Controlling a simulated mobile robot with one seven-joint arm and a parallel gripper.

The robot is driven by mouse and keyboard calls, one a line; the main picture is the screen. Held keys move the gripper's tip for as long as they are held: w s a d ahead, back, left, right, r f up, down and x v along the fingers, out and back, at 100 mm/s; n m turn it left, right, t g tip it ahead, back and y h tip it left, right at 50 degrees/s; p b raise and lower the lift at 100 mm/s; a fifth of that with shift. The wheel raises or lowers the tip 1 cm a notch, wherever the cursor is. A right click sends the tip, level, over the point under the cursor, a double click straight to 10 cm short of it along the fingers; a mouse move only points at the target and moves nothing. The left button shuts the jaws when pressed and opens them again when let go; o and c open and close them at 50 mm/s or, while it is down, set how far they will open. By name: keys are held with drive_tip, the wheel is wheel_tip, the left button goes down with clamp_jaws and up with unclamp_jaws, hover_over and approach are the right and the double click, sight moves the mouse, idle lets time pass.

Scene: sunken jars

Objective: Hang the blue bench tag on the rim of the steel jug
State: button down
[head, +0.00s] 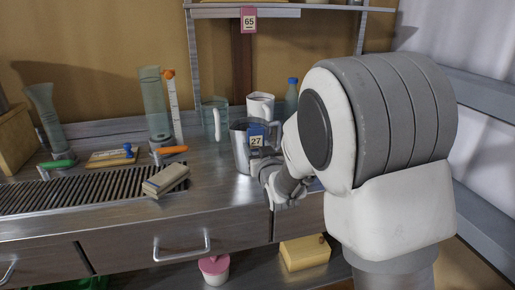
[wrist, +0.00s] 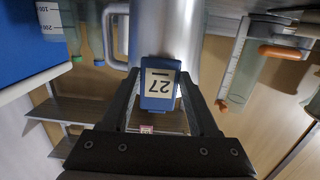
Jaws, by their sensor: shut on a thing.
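The blue bench tag (head: 257,131), with a pale label reading 27, is at the right side of the steel jug's rim in the head view. It also shows upside down in the wrist view (wrist: 160,105). The steel jug (head: 241,152) stands upright on the metal bench; its shiny wall and handle fill the top middle of the wrist view (wrist: 178,35). My gripper (wrist: 163,72) is shut on the blue tag, right against or very near the jug. I cannot tell whether the tag's hook is over the rim. My arm hides the jug's right part in the head view.
A pink tag (head: 249,20) hangs from the shelf above. A slotted drain (head: 80,188) and a block (head: 166,180) lie to the left.

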drive_tip(key=shift+f+b, duration=0.5)
drive_tip(key=shift+f, duration=0.05)
idle(0.4)
drive_tip(key=shift+c, duration=0.3)
unclamp_jaws()
drive_tip(key=shift+s, duration=0.1)
